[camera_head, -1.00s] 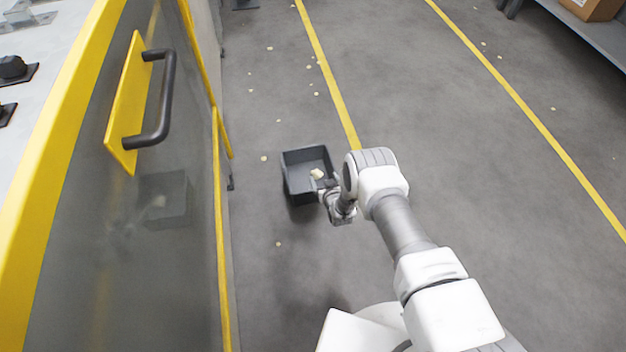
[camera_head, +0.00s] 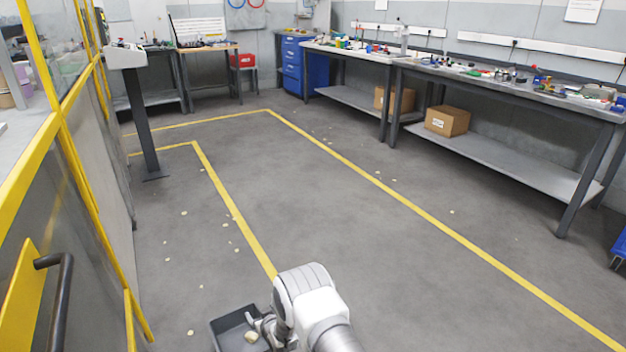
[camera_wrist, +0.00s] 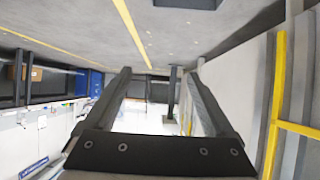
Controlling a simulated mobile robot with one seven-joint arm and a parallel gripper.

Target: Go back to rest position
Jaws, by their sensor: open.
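My gripper (camera_wrist: 158,72) is open in the wrist view, its two dark fingers apart with nothing between them. In the head view my gripper (camera_head: 265,322) is small and partly hidden by my own white arm, close to the right side of a dark open bin (camera_head: 222,332). A pale piece (camera_head: 250,337) shows at the bin, beside the gripper. The bin is cut by the bottom of the head view. In the wrist view, which is upside down, a dark bin (camera_wrist: 188,4) shows at the top edge, apart from the fingers.
A grey and yellow enclosure with a dark handle (camera_head: 62,300) stands on the left, near a post (camera_head: 145,125). Workbenches (camera_head: 500,150) line the right. The middle floor is clear.

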